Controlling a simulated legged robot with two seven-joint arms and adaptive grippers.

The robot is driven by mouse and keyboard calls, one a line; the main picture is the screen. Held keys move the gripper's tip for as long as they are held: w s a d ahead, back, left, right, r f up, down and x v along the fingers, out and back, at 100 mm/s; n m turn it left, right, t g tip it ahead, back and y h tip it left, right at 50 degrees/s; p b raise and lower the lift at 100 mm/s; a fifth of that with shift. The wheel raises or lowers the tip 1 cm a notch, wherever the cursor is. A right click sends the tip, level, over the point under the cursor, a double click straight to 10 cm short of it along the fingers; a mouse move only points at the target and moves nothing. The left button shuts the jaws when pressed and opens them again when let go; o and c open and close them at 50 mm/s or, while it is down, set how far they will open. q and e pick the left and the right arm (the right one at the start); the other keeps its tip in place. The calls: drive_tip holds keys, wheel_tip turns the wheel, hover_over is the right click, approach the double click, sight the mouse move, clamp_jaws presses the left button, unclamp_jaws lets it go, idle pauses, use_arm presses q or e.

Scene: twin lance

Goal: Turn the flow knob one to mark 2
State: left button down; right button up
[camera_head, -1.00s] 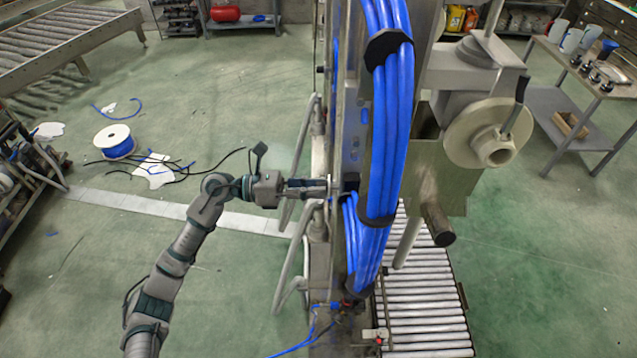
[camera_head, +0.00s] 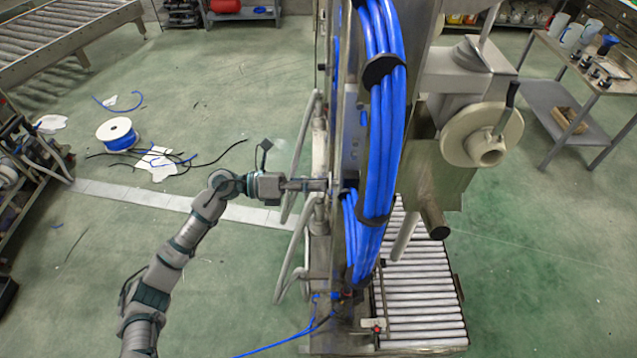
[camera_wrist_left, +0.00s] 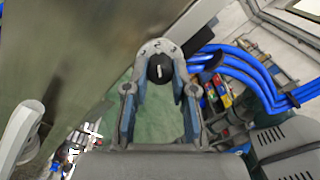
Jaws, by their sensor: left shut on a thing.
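The flow knob (camera_wrist_left: 159,70) is small, round and black with a white line on its face. It sits on a pale rounded dial plate (camera_wrist_left: 158,46) whose marks are too small to read surely; the line points roughly up the picture in the left wrist view. My left gripper (camera_wrist_left: 159,80) is shut on the knob, one finger on each side. In the head view my left gripper (camera_head: 322,185) reaches level from the left to the machine's side, and the panel edge hides the knob. My right gripper is in neither view.
Thick blue hoses (camera_head: 385,120) run down the machine just right of my gripper. A bent metal rail (camera_head: 298,160) stands close by it. A cream handwheel (camera_head: 482,135) and a roller conveyor (camera_head: 415,280) are to the right. Open floor lies left, with a cable spool (camera_head: 117,134).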

use_arm(q)
drive_tip(key=shift+w+a+r, duration=0.1)
drive_tip(key=shift+w+a, duration=0.05)
drive_tip(key=shift+w, duration=0.1)
drive_tip(key=c, duration=1.2)
unclamp_jaws()
drive_tip(key=shift+o, duration=1.3)
drive_tip(key=shift+a, duration=0.15)
drive_tip(key=a, duration=1.2)
drive_tip(key=shift+w+f, duration=0.15)
drive_tip(key=shift+f, duration=0.15)
